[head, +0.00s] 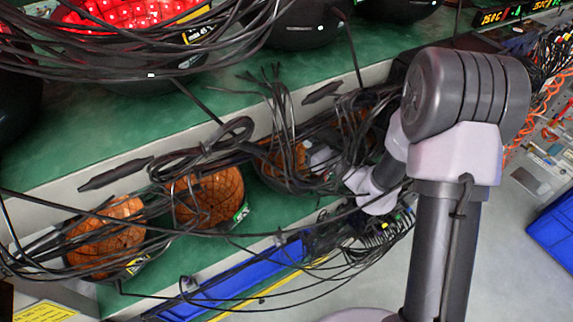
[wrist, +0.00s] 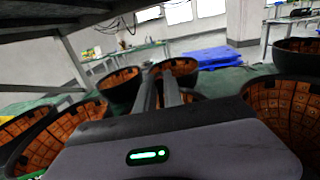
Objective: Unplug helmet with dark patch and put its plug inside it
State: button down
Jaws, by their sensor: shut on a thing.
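A helmet with red lights lit inside (head: 125,14) sits on the upper shelf in the head view; cables cross it, and I cannot make out a dark patch. Unlit helmets with orange mesh insides, one at the left (head: 105,235) and one in the middle (head: 208,197), sit on the lower shelf. My gripper (head: 318,158) is at the lower shelf among cables, by another orange helmet (head: 280,160). In the wrist view its narrow fingers (wrist: 160,80) are close together, pointing away between orange-lined helmets. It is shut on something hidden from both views.
Black cables loop across both shelves. Black plug-like ends show at the left (head: 115,173) and near the centre (head: 322,93). In the wrist view, orange-lined helmets flank my gripper left (wrist: 60,135) and right (wrist: 290,105). Open floor lies right in the head view, with a blue bin (head: 555,225).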

jog(key=shift+f, duration=0.75)
jog(key=c, duration=1.4)
grip_release()
jog(key=shift+r, duration=0.1)
jog(key=p+v, duration=0.1)
jog(key=v, duration=1.6)
jog(key=shift+s+d, duration=0.1)
jog(key=shift+d, duration=0.1)
